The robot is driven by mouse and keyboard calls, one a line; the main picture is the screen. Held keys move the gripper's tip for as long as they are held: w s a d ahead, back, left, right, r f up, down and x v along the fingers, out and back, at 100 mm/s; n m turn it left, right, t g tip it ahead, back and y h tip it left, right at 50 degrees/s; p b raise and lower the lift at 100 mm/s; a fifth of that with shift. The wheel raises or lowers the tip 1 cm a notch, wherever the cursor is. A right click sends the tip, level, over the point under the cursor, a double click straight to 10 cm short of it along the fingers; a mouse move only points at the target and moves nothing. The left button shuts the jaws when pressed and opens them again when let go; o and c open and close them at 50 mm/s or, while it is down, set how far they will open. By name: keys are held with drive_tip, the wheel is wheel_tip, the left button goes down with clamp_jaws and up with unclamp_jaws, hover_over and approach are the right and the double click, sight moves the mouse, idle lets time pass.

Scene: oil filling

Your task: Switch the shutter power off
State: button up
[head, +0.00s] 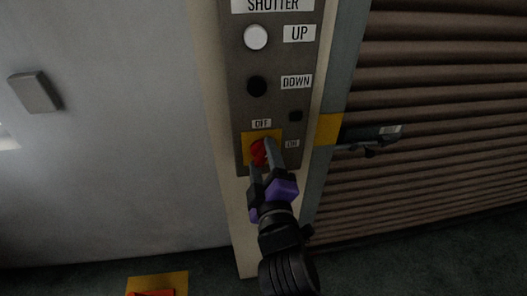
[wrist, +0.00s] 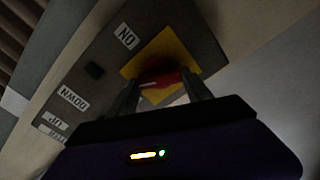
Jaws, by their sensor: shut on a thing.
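The shutter panel (head: 284,70) is a grey box on a pale post. It has a white button (head: 256,37) labelled UP and a black button (head: 257,86) labelled DOWN. Near its bottom is a red switch (head: 257,152) on a yellow plate (head: 248,140), with OFF above it and ON at its right. My gripper (head: 264,158) is shut on the red switch, a finger on each side. In the wrist view the red switch (wrist: 160,81) lies between the fingertips in front of the yellow plate. Fingers partly hide the switch, and its exact angle is hard to tell.
A brown slatted shutter (head: 450,100) fills the right side, with a dark latch bar (head: 372,133) by its edge. A pale wall (head: 120,120) with a small grey box (head: 35,91) is at left. A yellow and red object (head: 157,285) is on the floor.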

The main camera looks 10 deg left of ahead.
drive_tip(key=n+p, duration=0.2)
drive_tip(key=n, duration=0.1)
drive_tip(key=shift+f+n+p, duration=0.1)
drive_tip(key=shift+n+p, duration=0.75)
drive_tip(key=shift+n, duration=0.35)
drive_tip(key=o, duration=1.4)
drive_tip(key=shift+c, duration=0.2)
drive_tip(key=b+v, duration=0.1)
drive_tip(key=v, duration=0.6)
drive_tip(key=shift+s, duration=0.4)
drive_tip(key=shift+d, duration=0.1)
